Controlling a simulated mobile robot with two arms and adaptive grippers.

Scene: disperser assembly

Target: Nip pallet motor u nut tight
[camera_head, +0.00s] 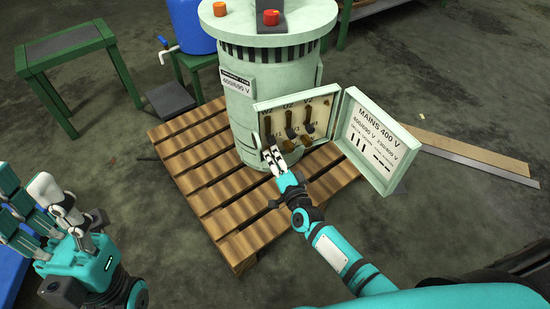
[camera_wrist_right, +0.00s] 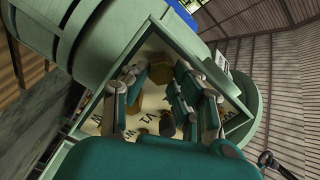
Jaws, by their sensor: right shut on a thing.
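The pale green motor (camera_head: 270,85) stands upright on the wooden pallet (camera_head: 215,190). Its terminal box (camera_head: 268,104) is open at the front, with brass-coloured terminals and nuts in two rows. My right gripper (camera_head: 272,150) reaches in at the lower left terminal, on the U side, and is shut there; its fingers hide most of the U nut. My left gripper (camera_head: 40,205) is open and empty, away from the motor at the left.
A green table (camera_head: 68,48) and a blue barrel (camera_head: 190,22) stand behind. Flat boards (camera_head: 470,150) lie on the floor at right.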

